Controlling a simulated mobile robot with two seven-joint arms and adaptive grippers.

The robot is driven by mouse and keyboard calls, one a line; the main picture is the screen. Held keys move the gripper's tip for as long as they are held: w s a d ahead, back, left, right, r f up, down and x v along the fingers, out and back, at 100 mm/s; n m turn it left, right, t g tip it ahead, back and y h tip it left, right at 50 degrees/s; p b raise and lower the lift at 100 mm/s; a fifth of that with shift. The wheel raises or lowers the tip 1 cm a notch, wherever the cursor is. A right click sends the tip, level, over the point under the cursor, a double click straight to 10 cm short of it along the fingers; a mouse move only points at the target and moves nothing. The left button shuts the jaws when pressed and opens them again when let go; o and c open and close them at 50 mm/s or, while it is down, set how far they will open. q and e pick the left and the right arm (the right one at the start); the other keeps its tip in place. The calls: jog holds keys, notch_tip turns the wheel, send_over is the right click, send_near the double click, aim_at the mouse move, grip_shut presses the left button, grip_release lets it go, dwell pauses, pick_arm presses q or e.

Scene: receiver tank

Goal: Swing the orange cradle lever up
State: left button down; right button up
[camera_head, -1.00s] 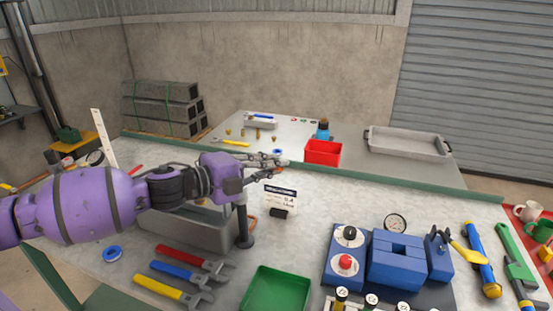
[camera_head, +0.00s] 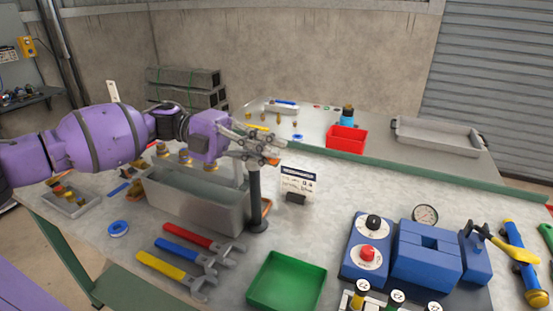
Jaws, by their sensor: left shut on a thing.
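My left gripper (camera_head: 266,150) reaches in from the left, above the top of a dark upright post (camera_head: 256,205). It is shut, and a small orange part, which I take for the cradle lever (camera_head: 272,161), shows at its fingertips. The fingers hide most of the lever, so its full angle cannot be told. My right gripper is not in view.
Red, blue and yellow wrenches (camera_head: 185,256) lie in front of the tank. A green tray (camera_head: 287,282), a small sign (camera_head: 298,184) and a blue block fixture (camera_head: 428,254) stand to the right. A red bin (camera_head: 346,139) is behind. Bench right of the sign is clear.

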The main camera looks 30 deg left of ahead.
pick_arm(q)
jog(key=shift+s+a+m+g+b, duration=0.25)
jog(key=shift+m+g+b, duration=0.35)
jog(key=shift+g, duration=0.3)
jog(key=c, duration=1.7)
grip_release()
jog(key=a, duration=0.4)
jog(key=a+r, duration=0.1)
jog(key=a, duration=0.3)
jog(key=s+a, duration=0.1)
jog(key=a, duration=0.2)
jog(key=shift+a+r, duration=0.35)
jog(key=shift+a, duration=0.05)
jog(key=shift+s+f, duration=0.1)
